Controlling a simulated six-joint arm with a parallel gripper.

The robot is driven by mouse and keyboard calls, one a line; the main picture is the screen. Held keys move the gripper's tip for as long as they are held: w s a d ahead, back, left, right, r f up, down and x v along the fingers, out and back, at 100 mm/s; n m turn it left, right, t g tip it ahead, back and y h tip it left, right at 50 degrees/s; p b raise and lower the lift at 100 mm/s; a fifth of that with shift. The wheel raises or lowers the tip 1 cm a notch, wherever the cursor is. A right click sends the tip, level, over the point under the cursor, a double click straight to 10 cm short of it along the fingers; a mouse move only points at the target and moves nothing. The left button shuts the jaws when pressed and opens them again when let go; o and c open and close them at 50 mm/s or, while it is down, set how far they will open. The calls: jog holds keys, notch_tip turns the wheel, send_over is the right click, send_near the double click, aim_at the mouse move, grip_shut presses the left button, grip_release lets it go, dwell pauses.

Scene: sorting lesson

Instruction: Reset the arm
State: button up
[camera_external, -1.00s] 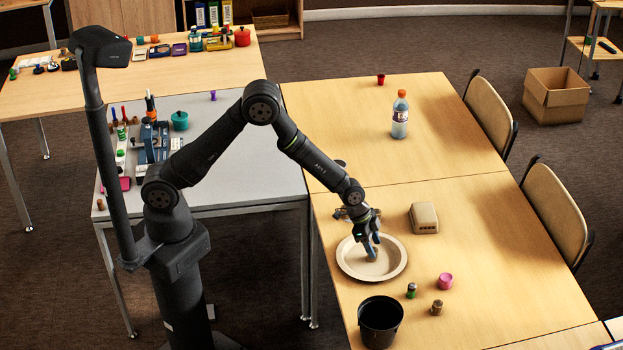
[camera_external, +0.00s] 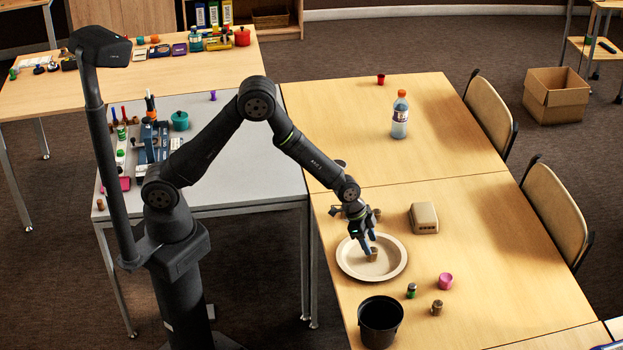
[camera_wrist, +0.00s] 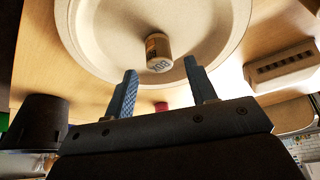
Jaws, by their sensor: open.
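My gripper (camera_external: 369,244) is above the round cream plate (camera_external: 348,265) on the near wooden table. It is open and empty, with its two blue fingers apart in the wrist view (camera_wrist: 160,90). A small brown cylinder (camera_external: 372,255) sits in the plate just below the fingers.
A black bucket (camera_external: 380,322), a green-capped jar (camera_external: 411,290), a brown weight (camera_external: 437,307) and a pink cup (camera_external: 445,281) stand near the plate. A beige box (camera_external: 424,217) lies to its right. A bottle (camera_external: 400,115) stands farther back. The table's right side is clear.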

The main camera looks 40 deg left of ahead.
aim_at(372, 250)
jog(key=v, duration=0.9)
jog(key=x, duration=1.2)
jog(key=shift+f, duration=0.3)
notch_tip(372, 250, up, 4)
jog(key=shift+d+r, duration=0.15)
jog(key=s+r, duration=0.7)
jog(key=s, duration=0.5)
jog(key=w+d, duration=1.4)
jog(key=d, duration=0.4)
jog(key=shift+w+f+m, duration=0.25)
jog(key=shift+f+m, duration=0.15)
jog(key=shift+f, duration=0.05)
